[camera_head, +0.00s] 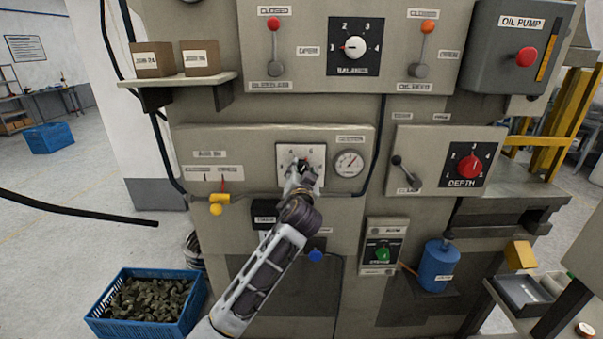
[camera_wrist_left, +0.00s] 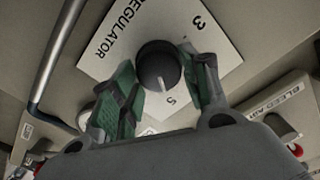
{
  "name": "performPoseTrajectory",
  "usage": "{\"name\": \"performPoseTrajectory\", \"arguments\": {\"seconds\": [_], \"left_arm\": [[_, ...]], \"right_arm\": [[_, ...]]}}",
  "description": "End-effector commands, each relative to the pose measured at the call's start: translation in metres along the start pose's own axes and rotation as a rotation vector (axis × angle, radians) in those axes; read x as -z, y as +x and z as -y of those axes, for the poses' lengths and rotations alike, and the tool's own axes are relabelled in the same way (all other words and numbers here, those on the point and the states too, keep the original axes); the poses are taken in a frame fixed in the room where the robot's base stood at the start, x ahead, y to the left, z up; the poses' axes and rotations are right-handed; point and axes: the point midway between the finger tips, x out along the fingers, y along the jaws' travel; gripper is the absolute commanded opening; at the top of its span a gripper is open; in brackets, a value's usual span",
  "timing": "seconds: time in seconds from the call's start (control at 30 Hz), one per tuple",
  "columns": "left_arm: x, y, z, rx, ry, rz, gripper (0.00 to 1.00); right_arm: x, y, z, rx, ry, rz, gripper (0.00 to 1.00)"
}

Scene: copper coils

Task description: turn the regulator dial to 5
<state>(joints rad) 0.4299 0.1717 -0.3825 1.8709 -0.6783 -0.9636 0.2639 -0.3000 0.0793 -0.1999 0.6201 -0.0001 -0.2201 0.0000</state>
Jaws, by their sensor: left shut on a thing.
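The regulator dial (camera_wrist_left: 158,66) is a round black knob with a white pointer line, seen in the left wrist view. Its white plate (camera_wrist_left: 228,57) carries the word REGULATOR, with a 3 at upper right and a 5 just below the knob. The pointer line points down, close to the 5. In the head view the plate (camera_head: 286,152) is on the middle panel, its lower part covered by my gripper. My left gripper (camera_head: 303,168) is shut on the dial, its green-padded fingers (camera_wrist_left: 162,82) on either side of it. My right gripper is not in view.
A pressure gauge (camera_head: 348,163) sits right of the plate. A yellow valve handle (camera_head: 220,198) and pipe are to its left. Above are the balance dial (camera_head: 354,47) and two levers. A red depth dial (camera_head: 470,167) is at right. A blue crate (camera_head: 148,302) stands on the floor.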

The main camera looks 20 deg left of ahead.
Motion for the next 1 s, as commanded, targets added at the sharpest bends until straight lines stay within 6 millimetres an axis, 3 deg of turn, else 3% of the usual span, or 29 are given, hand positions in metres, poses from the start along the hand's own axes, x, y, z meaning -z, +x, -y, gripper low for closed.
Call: {"name": "performPoseTrajectory", "arguments": {"seconds": [0.03,0.2,0.67,1.0], "left_arm": [[0.000,0.000,0.000,0.000,0.000,-0.001,0.48],[0.000,0.000,0.000,0.000,0.000,-0.001,0.67],[0.000,-0.004,0.000,0.000,-0.001,-0.001,0.67],[0.000,-0.030,-0.001,-0.002,-0.001,-0.001,0.67]], "right_arm": [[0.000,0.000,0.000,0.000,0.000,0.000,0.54],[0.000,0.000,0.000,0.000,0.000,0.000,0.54],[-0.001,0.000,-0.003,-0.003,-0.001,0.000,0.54],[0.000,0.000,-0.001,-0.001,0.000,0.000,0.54]]}}
